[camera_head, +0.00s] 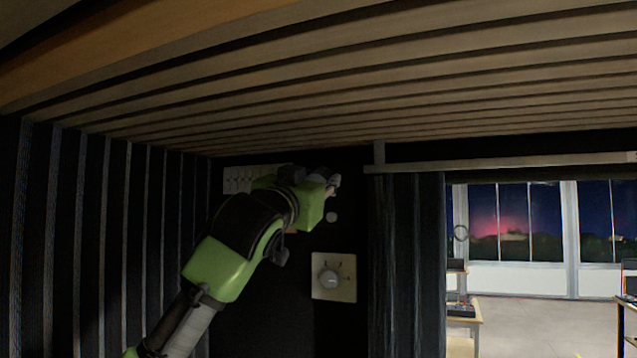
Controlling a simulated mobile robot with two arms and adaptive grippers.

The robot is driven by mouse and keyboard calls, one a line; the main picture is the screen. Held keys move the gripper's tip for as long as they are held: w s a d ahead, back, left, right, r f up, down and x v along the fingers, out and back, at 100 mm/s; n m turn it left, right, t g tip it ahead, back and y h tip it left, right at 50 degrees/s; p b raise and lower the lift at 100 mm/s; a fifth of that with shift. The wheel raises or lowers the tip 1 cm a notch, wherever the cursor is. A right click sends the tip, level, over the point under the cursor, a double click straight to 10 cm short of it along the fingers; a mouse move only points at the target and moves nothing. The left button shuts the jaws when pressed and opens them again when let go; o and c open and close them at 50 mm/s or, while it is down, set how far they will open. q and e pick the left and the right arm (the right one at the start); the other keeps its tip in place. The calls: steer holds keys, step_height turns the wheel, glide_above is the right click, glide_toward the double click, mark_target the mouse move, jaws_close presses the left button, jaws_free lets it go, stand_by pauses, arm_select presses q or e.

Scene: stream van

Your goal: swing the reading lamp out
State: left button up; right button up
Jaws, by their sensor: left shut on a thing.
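My left gripper (333,184) is at the dark back wall, at the end of my green and black arm that comes in from the lower left. It is shut on a small part at the wall, which I take to be the reading lamp; the gripper and wrist hide most of it, so its shape and angle cannot be told. A small pale round piece (332,217) shows just below the fingers. My right gripper is not in view.
A pale panel with a round knob (330,279) is on the wall below the gripper. A switch panel (240,179) is partly behind my wrist. A slatted ceiling (330,90) is close above. A dark curtain (405,265) hangs to the right, beside an opening onto a bright room.

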arm_select(q)
steer(key=shift+s+r+g, duration=0.1)
steer(key=shift+r+g, duration=0.3)
steer(key=shift+g, duration=0.1)
steer(key=shift+g+y, duration=0.3)
steer(key=o, duration=1.1)
steer(key=shift+f, duration=0.1)
steer(key=v, duration=1.2)
steer(key=shift+a, duration=0.1)
